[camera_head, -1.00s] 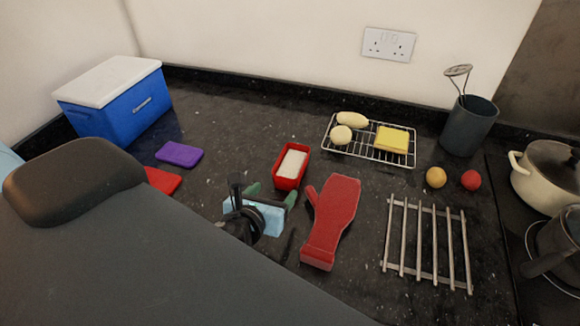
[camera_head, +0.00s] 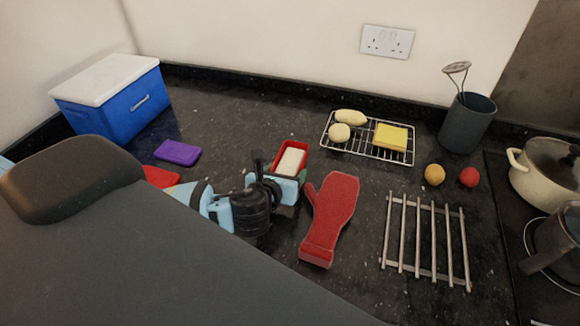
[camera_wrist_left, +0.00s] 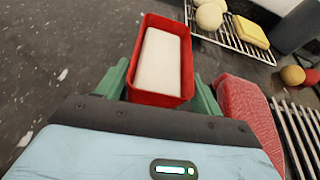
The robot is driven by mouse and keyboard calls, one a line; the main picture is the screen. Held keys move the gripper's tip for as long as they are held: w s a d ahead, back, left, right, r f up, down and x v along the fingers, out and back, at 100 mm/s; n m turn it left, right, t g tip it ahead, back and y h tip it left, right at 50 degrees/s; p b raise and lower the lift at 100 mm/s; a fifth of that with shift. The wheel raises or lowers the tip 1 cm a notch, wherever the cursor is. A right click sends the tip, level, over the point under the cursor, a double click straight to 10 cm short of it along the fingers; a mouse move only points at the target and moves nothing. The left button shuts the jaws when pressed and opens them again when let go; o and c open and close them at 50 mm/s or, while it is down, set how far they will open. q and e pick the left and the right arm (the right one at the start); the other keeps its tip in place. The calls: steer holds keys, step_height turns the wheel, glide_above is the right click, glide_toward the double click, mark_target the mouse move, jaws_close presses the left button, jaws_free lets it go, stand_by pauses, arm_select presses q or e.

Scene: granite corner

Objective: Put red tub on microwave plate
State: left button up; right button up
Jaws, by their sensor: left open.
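A red tub (camera_head: 304,150) holding a white block (camera_head: 291,161) stands on the dark counter in the middle of the head view. In the left wrist view the red tub (camera_wrist_left: 150,97) lies straight ahead, with the white block (camera_wrist_left: 161,62) inside. My left gripper (camera_wrist_left: 162,85) is open, with its green fingers on either side of the tub's near end; whether they touch it I cannot tell. In the head view my left gripper (camera_head: 283,178) hides the tub's near part. My right gripper is not in view. I see no microwave plate.
A red oven mitt (camera_head: 330,215) lies close right of the tub. A wire rack (camera_head: 368,151) with food is behind, and a metal trivet (camera_head: 425,240) is at right. A purple block (camera_head: 177,153) and a blue cooler (camera_head: 115,110) are left. Pots stand far right.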

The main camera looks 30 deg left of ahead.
arm_select(q)
steer(key=shift+x, duration=1)
steer(key=shift+c, duration=0.5)
steer(key=c, duration=0.8)
step_height(320, 180, up, 10)
steer(key=s+d+m+h, duration=0.1)
steer(key=d+m+h, duration=0.1)
steer(key=d, duration=0.6)
steer(key=shift+s+d+f+h, duration=0.2)
steer(key=shift+s+h, duration=0.1)
steer(key=shift+h, duration=0.1)
